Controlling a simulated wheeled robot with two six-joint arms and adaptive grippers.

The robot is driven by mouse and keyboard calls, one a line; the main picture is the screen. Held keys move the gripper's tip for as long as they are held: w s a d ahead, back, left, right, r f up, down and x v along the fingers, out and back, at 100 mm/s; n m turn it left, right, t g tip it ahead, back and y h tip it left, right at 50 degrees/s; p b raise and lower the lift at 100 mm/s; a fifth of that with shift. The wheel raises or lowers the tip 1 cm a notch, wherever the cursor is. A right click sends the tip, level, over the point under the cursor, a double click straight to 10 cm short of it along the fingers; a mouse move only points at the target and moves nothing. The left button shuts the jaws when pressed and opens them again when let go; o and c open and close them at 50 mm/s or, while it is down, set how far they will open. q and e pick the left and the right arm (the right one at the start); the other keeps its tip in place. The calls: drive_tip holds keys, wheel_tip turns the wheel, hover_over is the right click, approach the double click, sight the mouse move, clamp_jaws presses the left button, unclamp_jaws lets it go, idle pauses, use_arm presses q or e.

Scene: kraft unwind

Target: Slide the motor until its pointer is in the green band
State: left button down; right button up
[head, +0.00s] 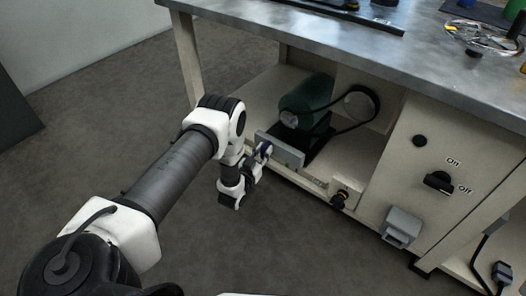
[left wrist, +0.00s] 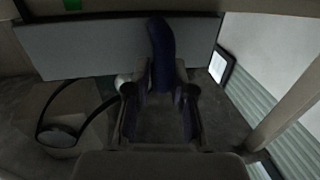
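The green motor (head: 314,92) lies in the open bay under the bench, with a black belt (head: 377,102) running to a pulley on its right. A grey plate (head: 284,151) stands upright in front of it; it also fills the top of the left wrist view (left wrist: 85,48). My left gripper (head: 262,152) is at this plate. In the left wrist view a blue rounded handle (left wrist: 161,42) is between the fingertips; whether they press on it is unclear. A small green patch (left wrist: 97,5) shows at the top edge. I cannot make out the pointer. My right gripper is out of view.
The metal bench top (head: 300,28) overhangs the bay. The floor (head: 110,120) to the left is clear.

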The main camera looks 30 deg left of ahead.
sight(259, 138)
use_arm(q)
drive_tip(key=a, duration=0.4)
drive_tip(key=shift+w+a, duration=0.15)
drive_tip(key=shift+a, duration=0.25)
drive_tip(key=c, duration=1.1)
unclamp_jaws()
drive_tip(key=shift+d, duration=0.1)
drive_tip(key=s+d, duration=0.1)
drive_tip(key=s, duration=1.1)
drive_tip(key=shift+d, duration=0.25)
